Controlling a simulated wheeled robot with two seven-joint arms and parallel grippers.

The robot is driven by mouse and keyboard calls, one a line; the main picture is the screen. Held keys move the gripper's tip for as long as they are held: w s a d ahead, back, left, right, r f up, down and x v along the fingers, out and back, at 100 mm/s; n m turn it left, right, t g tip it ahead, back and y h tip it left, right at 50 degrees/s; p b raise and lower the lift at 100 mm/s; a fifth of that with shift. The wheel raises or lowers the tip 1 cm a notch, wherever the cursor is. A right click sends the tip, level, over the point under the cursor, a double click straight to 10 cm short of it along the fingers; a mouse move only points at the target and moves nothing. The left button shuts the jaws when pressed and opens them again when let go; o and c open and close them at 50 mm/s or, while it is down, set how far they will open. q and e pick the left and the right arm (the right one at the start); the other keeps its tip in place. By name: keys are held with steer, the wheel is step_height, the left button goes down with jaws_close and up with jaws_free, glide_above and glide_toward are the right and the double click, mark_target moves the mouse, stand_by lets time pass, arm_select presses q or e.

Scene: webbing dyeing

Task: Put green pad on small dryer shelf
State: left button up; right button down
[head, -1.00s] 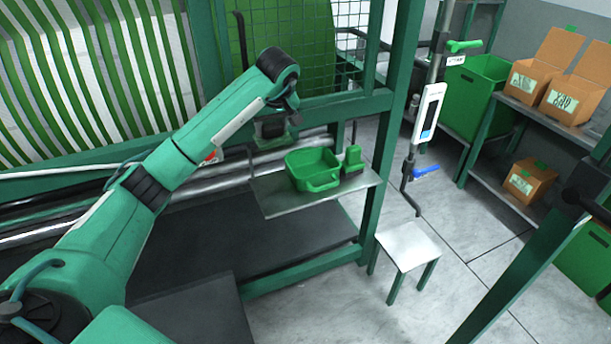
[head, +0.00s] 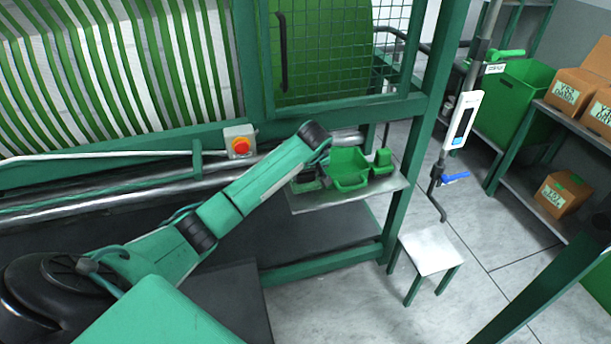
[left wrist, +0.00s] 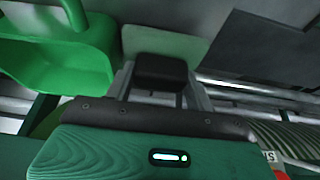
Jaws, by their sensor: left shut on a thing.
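My left gripper (head: 312,180) is at the left end of the small dryer shelf (head: 345,198), a thin grey plate on the green machine frame. It is shut on a small piece with green showing beneath the fingers, which I take as the green pad (head: 307,187); the wrist mostly covers it. In the left wrist view a dark block (left wrist: 160,72) shows between the fingers, with the pale plate behind it. The piece is at or just above the shelf; I cannot tell whether it touches. My right gripper is not in view.
A red button box (head: 239,143) sits on the machine rail. A small stool (head: 428,250) stands on the floor at the right.

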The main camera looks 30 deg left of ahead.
arm_select(q)
steer(key=shift+f, duration=0.85)
steer(key=shift+f, duration=0.1)
steer(key=o, duration=0.6)
steer(key=shift+b+v, duration=1.05)
steer(key=shift+v, duration=5.1)
